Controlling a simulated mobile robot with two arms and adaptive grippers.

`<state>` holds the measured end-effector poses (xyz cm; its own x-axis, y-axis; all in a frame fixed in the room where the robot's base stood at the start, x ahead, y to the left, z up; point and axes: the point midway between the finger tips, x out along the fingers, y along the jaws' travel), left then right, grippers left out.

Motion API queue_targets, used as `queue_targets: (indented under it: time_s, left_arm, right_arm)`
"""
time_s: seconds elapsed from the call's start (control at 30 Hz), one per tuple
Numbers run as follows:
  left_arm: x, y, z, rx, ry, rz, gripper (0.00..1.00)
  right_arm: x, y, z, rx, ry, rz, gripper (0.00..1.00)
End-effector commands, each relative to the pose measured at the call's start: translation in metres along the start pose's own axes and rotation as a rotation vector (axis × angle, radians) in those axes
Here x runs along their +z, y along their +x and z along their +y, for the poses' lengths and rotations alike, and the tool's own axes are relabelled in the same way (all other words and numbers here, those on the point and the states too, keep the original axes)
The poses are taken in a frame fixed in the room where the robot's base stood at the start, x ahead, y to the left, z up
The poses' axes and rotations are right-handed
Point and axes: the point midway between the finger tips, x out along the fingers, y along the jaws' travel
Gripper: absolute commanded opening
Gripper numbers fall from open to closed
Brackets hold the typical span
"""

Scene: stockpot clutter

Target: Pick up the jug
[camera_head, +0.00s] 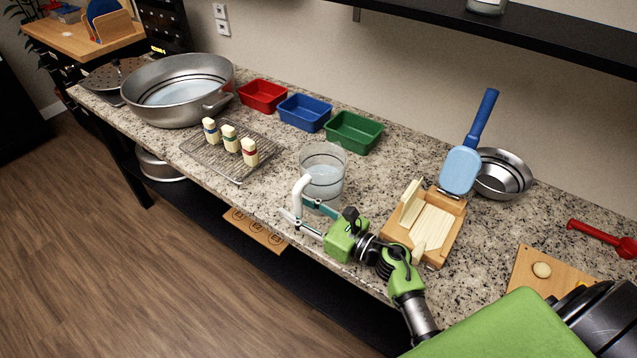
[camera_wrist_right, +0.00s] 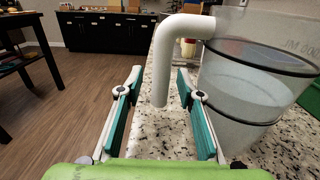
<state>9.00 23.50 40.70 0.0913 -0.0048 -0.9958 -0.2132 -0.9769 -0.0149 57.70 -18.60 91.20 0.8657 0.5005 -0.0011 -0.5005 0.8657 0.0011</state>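The jug (camera_head: 324,172) is a clear, upright container with dark rings, a white handle and water inside. It stands on the granite counter near its front edge. My right gripper (camera_head: 302,214) is at its handle side. In the right wrist view the jug (camera_wrist_right: 245,95) fills the right side, and its white handle (camera_wrist_right: 161,75) hangs down between the two fingers of my right gripper (camera_wrist_right: 158,100). The fingers are apart, with a gap visible on both sides of the handle. My left gripper is not in view.
A wooden box (camera_head: 428,228) with pale sticks stands right of the jug. A wire rack (camera_head: 215,160) with several small bottles lies to the left. Red (camera_head: 263,95), blue (camera_head: 304,111) and green (camera_head: 353,131) trays line the back. A large pot (camera_head: 180,90) stands far left.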

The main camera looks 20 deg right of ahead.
Motion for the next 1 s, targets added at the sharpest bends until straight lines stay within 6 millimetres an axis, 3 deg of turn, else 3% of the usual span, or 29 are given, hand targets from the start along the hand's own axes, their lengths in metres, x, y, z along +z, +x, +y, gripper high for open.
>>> queue_targets:
  time_s: [0.13, 0.27, 1.0]
  left_arm:
    - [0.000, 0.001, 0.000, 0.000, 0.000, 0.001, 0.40]
    - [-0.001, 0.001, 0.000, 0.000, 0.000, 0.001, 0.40]
    - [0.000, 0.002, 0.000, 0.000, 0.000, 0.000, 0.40]
  right_arm:
    - [-0.001, 0.000, 0.000, 0.000, 0.000, 0.000, 0.31]
    - [-0.001, -0.001, 0.000, 0.000, 0.000, 0.000, 0.00]
    - [0.013, 0.000, -0.001, 0.001, -0.008, -0.005, 0.00]
